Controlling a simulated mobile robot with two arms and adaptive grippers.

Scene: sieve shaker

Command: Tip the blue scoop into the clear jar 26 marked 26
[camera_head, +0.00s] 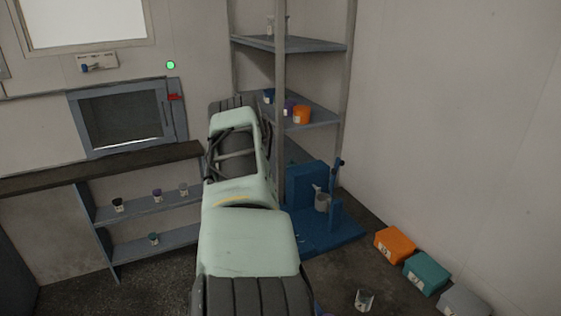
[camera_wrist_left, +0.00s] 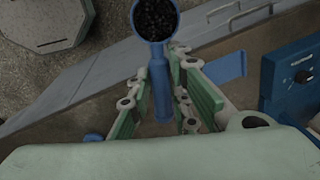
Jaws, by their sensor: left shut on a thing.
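In the left wrist view, my left gripper (camera_wrist_left: 160,92) is shut around the handle of the blue scoop (camera_wrist_left: 159,72). The scoop's round bowl points to the top of the view and holds dark granules (camera_wrist_left: 156,14). The bowl is cut off by the top edge. In the head view, my arm fills the middle and hides the scoop and the gripper. A small clear jar with a label (camera_head: 364,299) stands on the floor at the bottom right. Its marking is too small to read, so I cannot tell whether it is jar 26. My right gripper is not in view.
A blue stand (camera_head: 310,185) holds a grey cup (camera_head: 322,202). Orange, teal and grey boxes (camera_head: 395,244) line the right wall. Low shelves (camera_head: 140,209) carry several small jars (camera_head: 183,189). A tall rack (camera_head: 290,44) rises behind my arm.

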